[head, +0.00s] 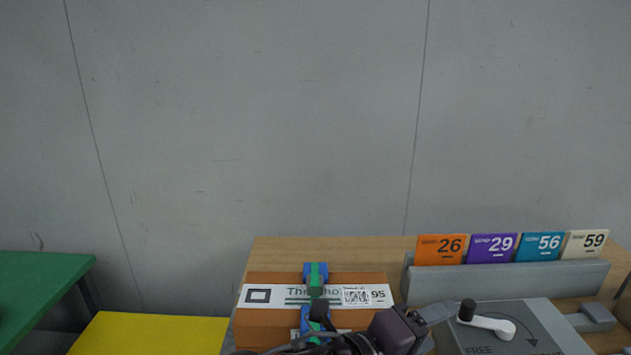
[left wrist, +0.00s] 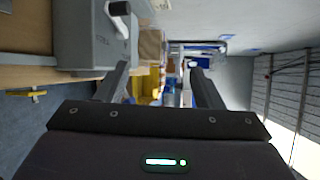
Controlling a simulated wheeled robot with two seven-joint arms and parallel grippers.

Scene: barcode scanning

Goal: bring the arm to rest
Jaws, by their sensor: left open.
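My left gripper (head: 405,325) shows at the bottom of the head view, dark, in front of the brown box and beside the grey crank device. In the left wrist view its two fingers (left wrist: 160,86) stand wide apart with nothing between them. The arm behind it is mostly cut off by the lower edge of the head view. My right gripper is not in view.
An orange-brown box (head: 270,320) with a white label and blue-green pieces sits on a wooden table (head: 330,250). Right of it are the crank device (head: 540,325) and a grey holder (head: 510,279) with several numbered cards. Green (head: 40,285) and yellow (head: 150,333) surfaces lie left.

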